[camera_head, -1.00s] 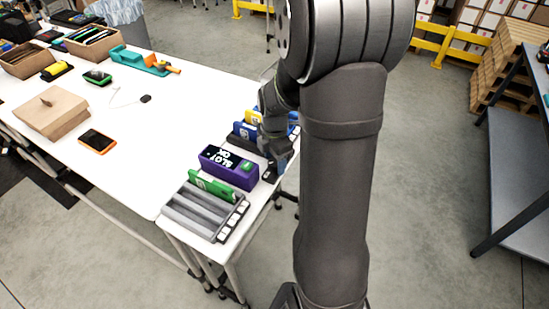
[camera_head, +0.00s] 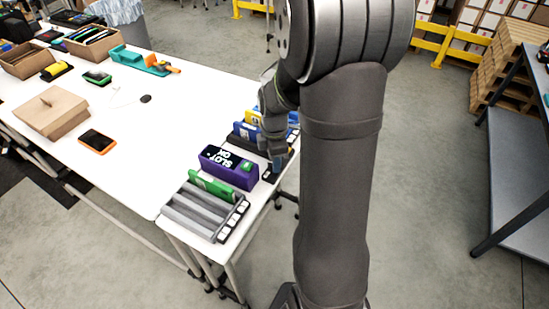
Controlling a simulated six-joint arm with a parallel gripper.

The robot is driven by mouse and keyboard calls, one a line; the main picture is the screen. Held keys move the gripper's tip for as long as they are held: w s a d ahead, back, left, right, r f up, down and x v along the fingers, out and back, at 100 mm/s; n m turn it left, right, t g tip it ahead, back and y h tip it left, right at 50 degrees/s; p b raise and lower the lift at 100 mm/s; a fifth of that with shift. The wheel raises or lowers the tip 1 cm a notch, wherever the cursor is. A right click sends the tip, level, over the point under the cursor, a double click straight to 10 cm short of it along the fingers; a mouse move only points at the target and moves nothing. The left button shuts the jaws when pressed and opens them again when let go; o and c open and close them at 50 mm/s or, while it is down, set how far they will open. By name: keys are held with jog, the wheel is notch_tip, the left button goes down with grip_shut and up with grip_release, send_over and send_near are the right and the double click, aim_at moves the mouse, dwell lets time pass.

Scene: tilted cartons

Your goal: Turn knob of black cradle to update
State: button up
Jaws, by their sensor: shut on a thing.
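A black cradle (camera_head: 247,144) stands near the right end of the white table, with upright blue cards (camera_head: 247,131) in it. A small black part (camera_head: 268,175) with a pale mark shows on the table edge below my gripper; I cannot tell if it belongs to the cradle. My gripper (camera_head: 277,164) points down at the cradle's near right end. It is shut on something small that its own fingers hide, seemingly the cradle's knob. The knob itself cannot be made out. The arm hides the cradle's far right side.
A purple box (camera_head: 228,168) with a lit "SLOT OK" display stands just left of my gripper. A grey slotted rack (camera_head: 200,213) with a green card (camera_head: 212,186) stands in front. A yellow card (camera_head: 253,117) is behind. The table's middle is mostly clear around an orange-edged device (camera_head: 96,141).

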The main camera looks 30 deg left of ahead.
jog(key=m, duration=1.4)
dwell(0.5)
jog(key=o, duration=1)
notch_tip(320, 180, up, 18)
jog(key=shift+f, duration=0.25)
jog(key=shift+f, duration=0.15)
